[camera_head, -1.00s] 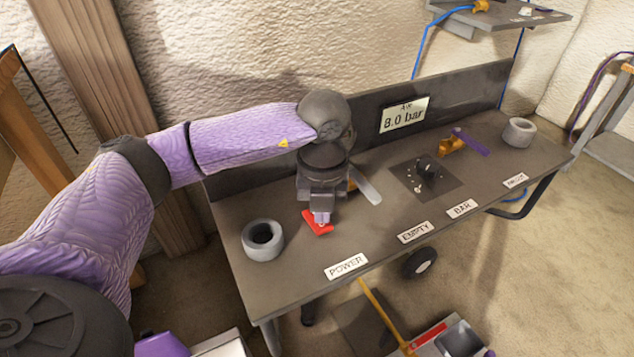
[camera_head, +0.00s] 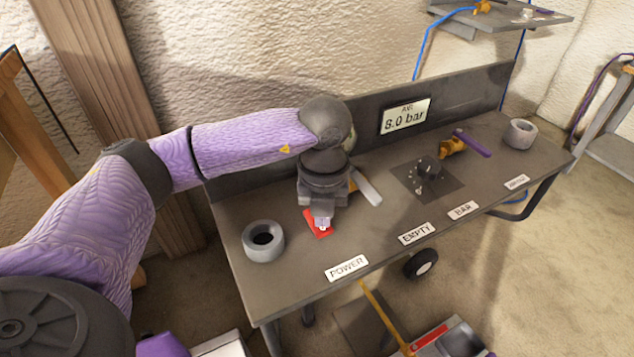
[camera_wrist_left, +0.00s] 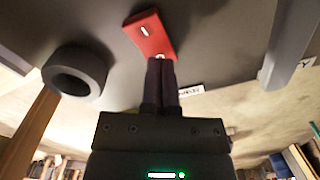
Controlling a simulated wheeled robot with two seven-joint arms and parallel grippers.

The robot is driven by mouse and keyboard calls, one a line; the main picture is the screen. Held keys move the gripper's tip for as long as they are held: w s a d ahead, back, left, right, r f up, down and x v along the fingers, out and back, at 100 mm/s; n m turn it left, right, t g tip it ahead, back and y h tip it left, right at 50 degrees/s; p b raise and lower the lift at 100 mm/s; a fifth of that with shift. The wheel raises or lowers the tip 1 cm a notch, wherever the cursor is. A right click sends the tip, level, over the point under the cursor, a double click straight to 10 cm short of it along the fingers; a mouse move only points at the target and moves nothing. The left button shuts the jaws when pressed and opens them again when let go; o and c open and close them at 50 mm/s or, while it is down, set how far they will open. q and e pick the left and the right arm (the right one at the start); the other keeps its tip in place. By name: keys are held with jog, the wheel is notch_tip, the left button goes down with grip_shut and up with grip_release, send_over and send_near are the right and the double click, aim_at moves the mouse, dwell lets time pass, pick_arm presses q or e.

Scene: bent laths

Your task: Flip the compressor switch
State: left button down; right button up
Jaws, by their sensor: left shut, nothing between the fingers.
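The red switch (camera_head: 315,222) sits on the dark bench panel above the POWER label (camera_head: 346,268). In the left wrist view the red switch (camera_wrist_left: 149,35) shows a white mark on its face and a small pale spot at its near end. My left gripper (camera_head: 322,223) points down at the switch's near end, shut and empty. In the left wrist view its fingertips (camera_wrist_left: 161,64) are together at that end; I cannot tell whether they press on it. The gripper hides part of the switch in the head view. My right gripper is not in view.
A grey ring (camera_head: 263,240) stands left of the switch, and another (camera_head: 519,132) at the far right. A display (camera_head: 404,116) reads 8.0 bar. A pale grey bar (camera_head: 367,188) is close behind my gripper.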

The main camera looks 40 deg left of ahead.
pick_arm(q)
notch_tip(320, 180, up, 7)
jog(key=p, duration=0.5)
jog(key=shift+f, duration=0.25)
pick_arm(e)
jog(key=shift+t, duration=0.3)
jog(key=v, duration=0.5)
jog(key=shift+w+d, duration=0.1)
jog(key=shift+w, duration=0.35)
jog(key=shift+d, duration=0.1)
